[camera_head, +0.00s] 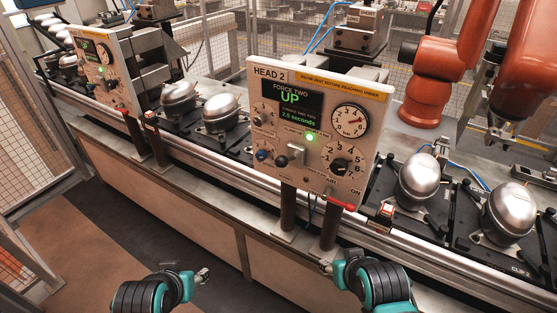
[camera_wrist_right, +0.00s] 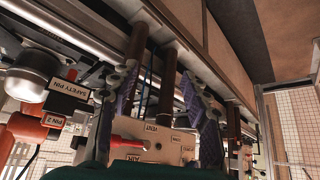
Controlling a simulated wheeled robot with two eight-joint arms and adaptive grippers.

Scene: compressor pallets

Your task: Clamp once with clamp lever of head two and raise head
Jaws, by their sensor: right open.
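The HEAD 2 panel (camera_head: 268,130) stands at the centre of the head view. Its display (camera_head: 291,103) reads "FORCE TWO UP" and "2.5 seconds", and a green lamp (camera_head: 310,138) is lit. A pale lever (camera_head: 296,155) sticks out among the knobs; its lettering is too small to read surely. My right gripper (camera_head: 327,267) is below and in front of the panel, apart from it. In the right wrist view its fingers (camera_wrist_right: 158,85) are spread and empty, with the upside-down panel (camera_wrist_right: 160,148) beyond. My left gripper (camera_head: 203,275) is low left, away from everything.
A red handle (camera_head: 341,206) sits at the panel's lower edge. Metal compressors (camera_head: 418,180) stand on pallets along the conveyor. Another panel (camera_head: 97,75) is at far left. Dark posts (camera_head: 288,208) stand under HEAD 2. An orange robot arm (camera_head: 430,80) is behind at right.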

